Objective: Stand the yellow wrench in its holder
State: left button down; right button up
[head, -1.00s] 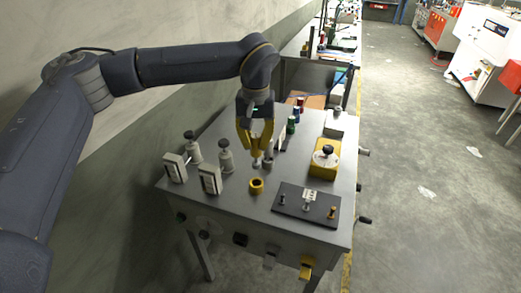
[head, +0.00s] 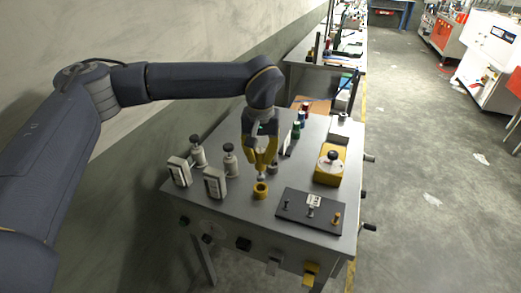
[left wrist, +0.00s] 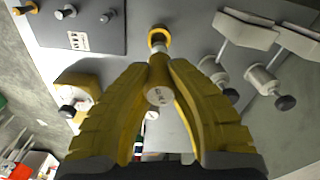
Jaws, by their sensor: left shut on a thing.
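The yellow wrench (left wrist: 158,76) is upright between the fingers of my left gripper (head: 261,170), which is shut on it. In the left wrist view its round pale end faces the camera between the fingers (left wrist: 160,95), and its grey lower part points toward a yellow ring-shaped holder (left wrist: 160,37). In the head view the holder (head: 261,190) stands on the grey table, just below and in front of the fingertips. Most of the wrench is hidden by the fingers there. I cannot tell whether its lower tip touches the holder. My right gripper is not in view.
Grey knobbed posts (head: 231,160) and white label plates (head: 215,183) stand left of the holder. A black board (head: 310,214) with small pegs lies to the right. A yellow box with a black knob (head: 330,166) sits behind it. Coloured spools (head: 296,130) stand farther back.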

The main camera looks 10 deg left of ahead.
aim_at(260, 175)
pick_arm(q)
jog(key=shift+f, duration=1.2)
jog(key=shift+f, duration=2.1)
dwell(1.2)
jog(key=c, duration=1.3)
grip_release()
jog(key=r, duration=1.2)
jog(key=shift+s, duration=0.2)
